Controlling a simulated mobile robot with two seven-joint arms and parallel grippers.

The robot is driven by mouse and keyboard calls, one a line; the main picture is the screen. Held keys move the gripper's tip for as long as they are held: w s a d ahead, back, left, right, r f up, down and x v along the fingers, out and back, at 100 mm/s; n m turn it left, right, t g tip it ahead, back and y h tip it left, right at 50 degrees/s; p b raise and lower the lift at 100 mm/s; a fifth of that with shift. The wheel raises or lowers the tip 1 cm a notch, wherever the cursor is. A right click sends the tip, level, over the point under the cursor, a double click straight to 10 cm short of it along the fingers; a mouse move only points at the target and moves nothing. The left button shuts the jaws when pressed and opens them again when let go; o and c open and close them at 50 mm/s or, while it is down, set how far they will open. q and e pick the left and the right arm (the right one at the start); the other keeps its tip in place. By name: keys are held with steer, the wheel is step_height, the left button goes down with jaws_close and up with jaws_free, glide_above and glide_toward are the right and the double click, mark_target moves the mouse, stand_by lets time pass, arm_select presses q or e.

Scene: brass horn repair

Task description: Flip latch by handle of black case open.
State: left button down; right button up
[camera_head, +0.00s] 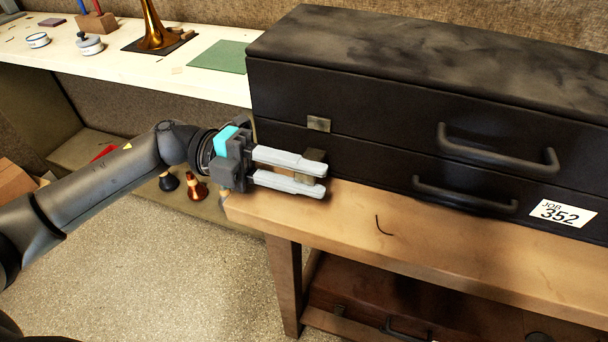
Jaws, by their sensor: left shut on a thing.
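The black case (360,110) lies closed on the wooden bench, its lid scuffed and dusty. Two dark handles, an upper one (495,157) on the lid and a lower one (465,197) on the base, are on its front. A small brass plate (319,124) sits at the lid's lower edge, left of the handles. My left gripper (323,181) is in front of the case's left end, its pale fingers shut on the brass latch (314,155) just below that plate. The fingers partly hide the latch. My right gripper is not in view.
The wooden bench (420,238) has a bare front strip with a thin dark curved mark. A white label reading JOB 352 (563,213) is on the case. A pale worktop (100,68) behind holds a brass bell (157,27) and a green mat (219,56). Another dark case sits under the bench.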

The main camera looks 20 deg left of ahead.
arm_select(q)
steer(key=shift+f, duration=0.4)
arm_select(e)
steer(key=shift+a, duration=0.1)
arm_select(q)
steer(key=c, duration=1.1)
jaws_free()
steer(key=o, duration=0.3)
steer(key=shift+o, duration=0.2)
steer(key=shift+r, duration=0.15)
steer(key=a, duration=1.5)
steer(key=shift+w+a+p, duration=0.15)
steer(key=shift+w+p, duration=0.1)
steer(key=shift+p, duration=0.05)
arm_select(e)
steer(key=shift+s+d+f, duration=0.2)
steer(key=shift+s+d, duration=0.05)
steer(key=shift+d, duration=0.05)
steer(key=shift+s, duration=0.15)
